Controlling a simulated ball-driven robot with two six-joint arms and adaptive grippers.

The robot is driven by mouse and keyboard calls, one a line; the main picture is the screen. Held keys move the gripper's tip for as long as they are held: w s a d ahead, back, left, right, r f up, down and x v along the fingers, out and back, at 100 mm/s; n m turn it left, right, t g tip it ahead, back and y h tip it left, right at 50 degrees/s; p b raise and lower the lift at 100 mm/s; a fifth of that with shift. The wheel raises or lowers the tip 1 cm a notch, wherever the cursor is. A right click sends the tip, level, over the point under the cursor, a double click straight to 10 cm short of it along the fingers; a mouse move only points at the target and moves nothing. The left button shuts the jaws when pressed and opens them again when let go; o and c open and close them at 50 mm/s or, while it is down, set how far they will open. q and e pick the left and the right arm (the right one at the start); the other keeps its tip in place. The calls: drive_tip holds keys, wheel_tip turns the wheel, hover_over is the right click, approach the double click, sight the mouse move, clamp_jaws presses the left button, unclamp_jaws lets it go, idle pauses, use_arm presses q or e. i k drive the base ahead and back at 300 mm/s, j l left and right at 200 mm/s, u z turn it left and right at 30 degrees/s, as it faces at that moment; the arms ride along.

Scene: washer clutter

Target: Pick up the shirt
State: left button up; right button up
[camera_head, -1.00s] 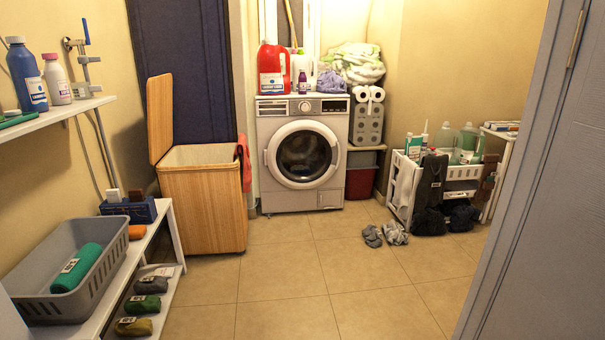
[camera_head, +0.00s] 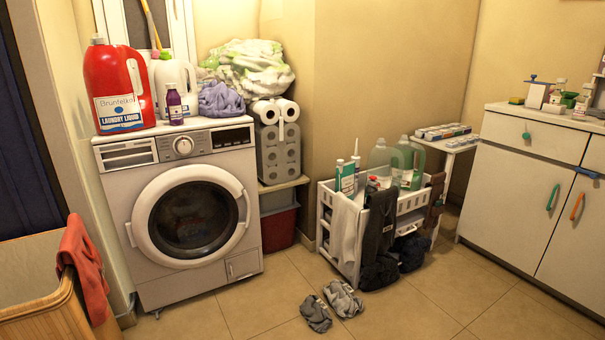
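I cannot tell for sure which cloth is the shirt. A red cloth (camera_head: 84,268) hangs over the rim of the wooden hamper (camera_head: 40,310) at the lower left. A crumpled purple cloth (camera_head: 220,100) lies on top of the washing machine (camera_head: 122,202), beside a green and white bundle (camera_head: 250,70). A dark garment (camera_head: 380,235) hangs down the front of the white cart (camera_head: 345,238). Two small grey cloths lie on the floor, one at the left (camera_head: 316,314) and one at the right (camera_head: 343,298). Neither of my grippers shows in the head view.
Open tile floor (camera_head: 430,300) lies in front of the cart. A white cabinet (camera_head: 535,190) stands at the right. A red detergent jug (camera_head: 118,85) and other bottles stand on the washer. A red bin (camera_head: 279,228) sits between washer and cart.

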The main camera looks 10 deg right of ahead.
sight(77, 248)
drive_tip(key=i+l+z, duration=0.2)
drive_tip(key=i+z, duration=0.25)
drive_tip(key=i, duration=0.2)
drive_tip(key=i+z, duration=0.4)
drive_tip(key=i, duration=0.3)
drive_tip(key=i+l, duration=0.15)
drive_tip(key=i, duration=0.25)
drive_tip(key=i+l, duration=0.15)
drive_tip(key=i, duration=0.25)
drive_tip(key=u, duration=3.2)
